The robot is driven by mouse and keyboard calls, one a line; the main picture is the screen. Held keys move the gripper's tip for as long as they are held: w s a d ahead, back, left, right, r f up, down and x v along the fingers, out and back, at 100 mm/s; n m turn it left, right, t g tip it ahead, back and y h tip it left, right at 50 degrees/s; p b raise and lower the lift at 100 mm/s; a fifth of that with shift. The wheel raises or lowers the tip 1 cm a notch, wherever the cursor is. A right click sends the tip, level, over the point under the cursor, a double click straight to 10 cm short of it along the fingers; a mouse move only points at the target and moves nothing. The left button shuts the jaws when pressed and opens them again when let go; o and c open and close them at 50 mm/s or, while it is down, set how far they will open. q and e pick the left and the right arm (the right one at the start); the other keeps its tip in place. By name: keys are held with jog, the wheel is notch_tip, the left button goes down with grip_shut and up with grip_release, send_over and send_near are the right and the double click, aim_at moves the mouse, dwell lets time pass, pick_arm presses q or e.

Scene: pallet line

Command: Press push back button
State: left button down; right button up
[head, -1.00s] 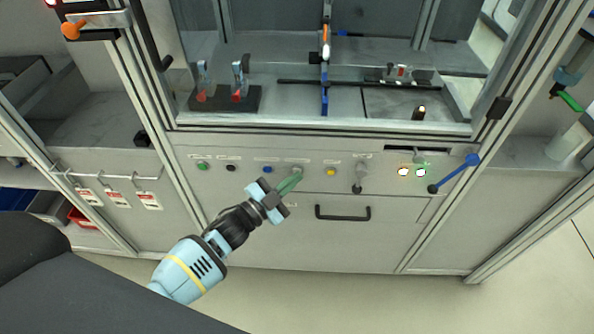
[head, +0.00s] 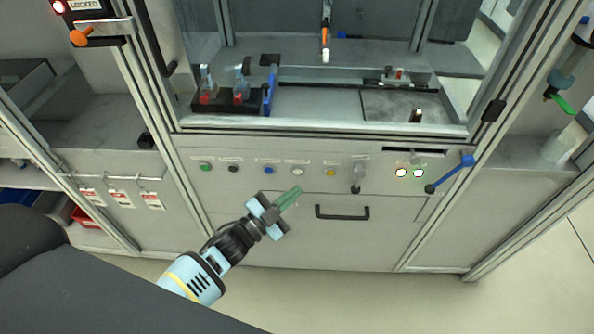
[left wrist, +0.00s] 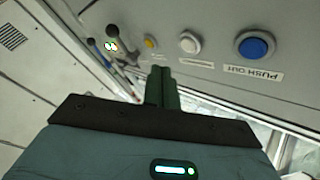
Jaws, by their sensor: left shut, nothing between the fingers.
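A row of buttons sits on the grey front panel (head: 380,205) in the head view: green (head: 206,166), black (head: 234,168), blue (head: 268,170), white (head: 297,171) and yellow (head: 331,173). In the left wrist view, the blue button (left wrist: 255,46) has a "PUSH OUT" label. The white button (left wrist: 190,42) beside it has a label too small to read. My left gripper (head: 296,190) is shut and empty, its green fingertips just below the white button in the head view. The fingers (left wrist: 162,72) appear apart from the buttons in the left wrist view. My right gripper is not in view.
A black drawer handle (head: 342,213) lies below the panel. A blue-handled lever (head: 452,173) and two lit lamps (head: 410,173) are to the right. Inside the cell, a blue bar (head: 270,92) stands near a black fixture. A "LOCKED" sign (head: 84,5) glows at upper left.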

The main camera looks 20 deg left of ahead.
pick_arm(q)
jog(key=shift+s+d, duration=0.15)
jog(key=shift+s, duration=0.4)
jog(key=shift+s+d, duration=0.15)
jog(key=shift+s, duration=0.35)
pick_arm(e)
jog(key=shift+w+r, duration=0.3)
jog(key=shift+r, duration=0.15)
